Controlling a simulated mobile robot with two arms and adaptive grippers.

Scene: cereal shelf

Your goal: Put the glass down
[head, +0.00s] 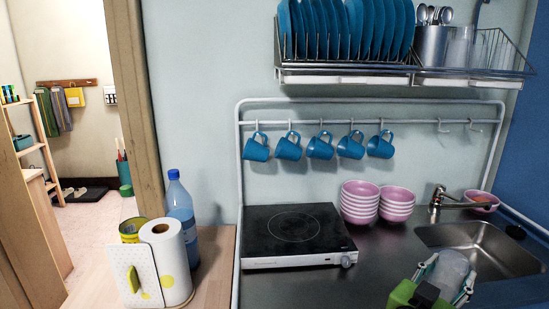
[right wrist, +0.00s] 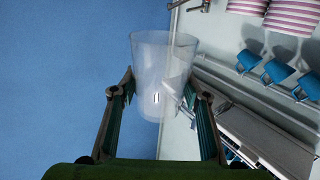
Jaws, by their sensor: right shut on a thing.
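My right gripper (head: 447,280) is at the bottom right of the head view, in front of the sink. It is shut on a clear glass (head: 452,268), which overlaps the left part of the sink in the picture. In the right wrist view the glass (right wrist: 163,60) stands between the two fingers of the gripper (right wrist: 161,90), its wide rim pointing away from the palm. The height of the glass above the counter cannot be told. My left gripper is not in view.
The steel counter (head: 385,262) is bare between the hot plate (head: 293,227) and the sink (head: 485,248). Pink bowls (head: 362,202) are stacked behind, beside the tap (head: 440,200). Blue mugs (head: 320,146) hang under a dish rack (head: 400,70). A bottle (head: 180,205) and paper roll (head: 172,262) stand left.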

